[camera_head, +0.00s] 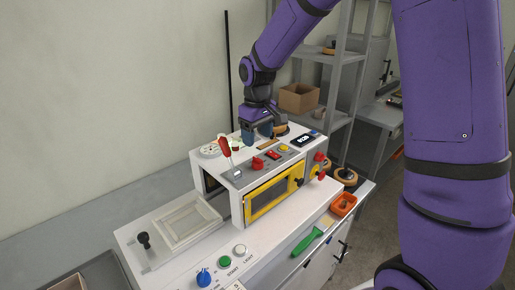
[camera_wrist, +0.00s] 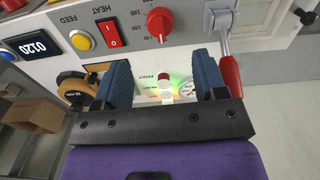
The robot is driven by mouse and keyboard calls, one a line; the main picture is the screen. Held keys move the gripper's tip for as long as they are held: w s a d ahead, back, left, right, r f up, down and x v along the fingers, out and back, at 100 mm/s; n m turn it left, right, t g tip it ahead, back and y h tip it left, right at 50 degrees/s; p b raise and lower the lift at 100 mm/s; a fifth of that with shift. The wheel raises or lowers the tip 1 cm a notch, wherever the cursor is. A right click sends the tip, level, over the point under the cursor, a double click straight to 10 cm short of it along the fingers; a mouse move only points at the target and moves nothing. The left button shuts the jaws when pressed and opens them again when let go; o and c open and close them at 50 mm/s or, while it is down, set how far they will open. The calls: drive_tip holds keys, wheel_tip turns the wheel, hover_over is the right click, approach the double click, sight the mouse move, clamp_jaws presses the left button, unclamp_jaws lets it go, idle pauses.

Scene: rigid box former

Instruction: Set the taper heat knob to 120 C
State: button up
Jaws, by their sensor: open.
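The taper heat knob (camera_wrist: 160,24) is a red dial on the machine's white panel, at the top of the wrist view. Numbers such as 160 and 140 are printed on its left. A pale mark shows at its lower edge, but I cannot tell exactly which number it points to. In the head view the red knob (camera_head: 257,163) is on the panel's front part. My gripper (camera_wrist: 163,62) is open and empty, its two blue fingers apart, with the knob beyond the fingertips and not touched. In the head view my gripper (camera_head: 257,137) is over the machine's top, behind the knob.
A red switch (camera_wrist: 109,33) marked HEAT, a yellow button (camera_wrist: 80,40) and a display (camera_wrist: 33,45) reading 0120 are left of the knob. A red-handled lever (camera_wrist: 230,72) stands close to the right finger. Behind are a shelf and a cardboard box (camera_head: 298,98).

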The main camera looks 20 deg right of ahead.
drive_tip(key=shift+r, duration=1)
drive_tip(key=s+d+r+m+t, duration=0.2)
drive_tip(key=s+d+r, duration=0.2)
drive_tip(key=s+r, duration=0.85)
drive_tip(key=s+d+r+m+t, duration=0.1)
drive_tip(key=s, duration=0.7)
drive_tip(key=s+d+r+m+t, duration=0.1)
drive_tip(key=s+d+m+t, duration=0.1)
drive_tip(key=s, duration=0.7)
drive_tip(key=shift+s, duration=0.25)
